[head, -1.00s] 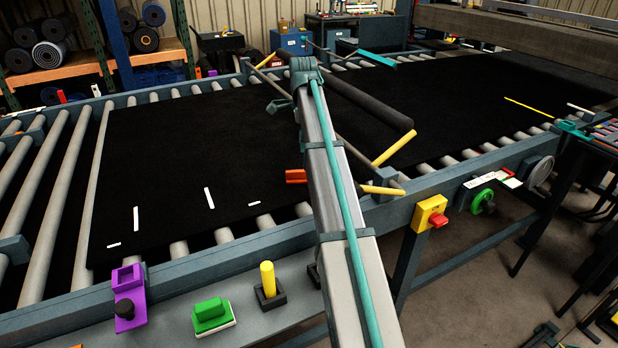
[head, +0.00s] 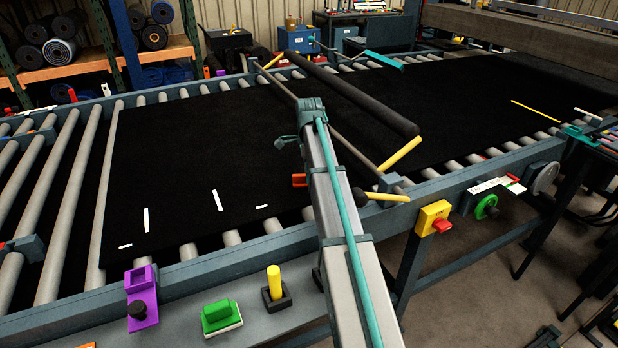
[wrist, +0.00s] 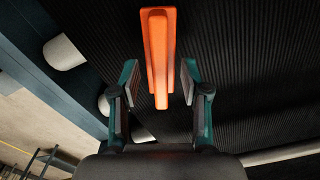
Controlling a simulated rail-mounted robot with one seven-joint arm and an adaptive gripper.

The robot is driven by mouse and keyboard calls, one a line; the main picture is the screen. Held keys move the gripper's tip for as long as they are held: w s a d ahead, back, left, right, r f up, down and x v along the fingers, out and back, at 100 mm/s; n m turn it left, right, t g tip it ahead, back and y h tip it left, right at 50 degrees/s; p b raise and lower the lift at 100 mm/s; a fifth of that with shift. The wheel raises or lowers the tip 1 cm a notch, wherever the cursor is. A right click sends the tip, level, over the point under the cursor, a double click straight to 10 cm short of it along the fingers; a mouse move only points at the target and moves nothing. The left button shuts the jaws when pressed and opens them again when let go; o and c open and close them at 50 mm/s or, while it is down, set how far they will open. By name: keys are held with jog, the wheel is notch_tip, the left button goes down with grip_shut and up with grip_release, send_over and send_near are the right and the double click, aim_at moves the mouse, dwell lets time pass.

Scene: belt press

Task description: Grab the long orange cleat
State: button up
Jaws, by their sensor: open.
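The long orange cleat (wrist: 160,45) shows in the wrist view, running lengthwise up the middle against a dark ribbed surface. My gripper (wrist: 159,82) is open, with one teal-and-dark finger on each side of the cleat's near end. I see no contact between the fingers and the cleat; the remaining depth gap is hard to judge. In the head view a small orange piece (head: 299,180) pokes out at the left of my arm, which hides the rest of it; it is probably the same cleat. My gripper is hidden behind my arm there.
A black belt (head: 180,150) lies across grey rollers (head: 65,200). A dark bar with yellow handles (head: 400,154) crosses it.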

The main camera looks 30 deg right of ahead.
jog(key=shift+f, duration=0.7)
grip_shut()
jog(key=shift+r, duration=0.1)
jog(key=shift+w+r, duration=0.1)
jog(key=shift+r, duration=0.7)
jog(key=s+a+r+b, duration=0.3)
jog(key=s+a+r, duration=0.6)
jog(key=a+r, duration=0.1)
jog(key=shift+s+a+r, duration=0.15)
jog(key=shift+s+r, duration=0.2)
jog(key=shift+r, duration=0.3)
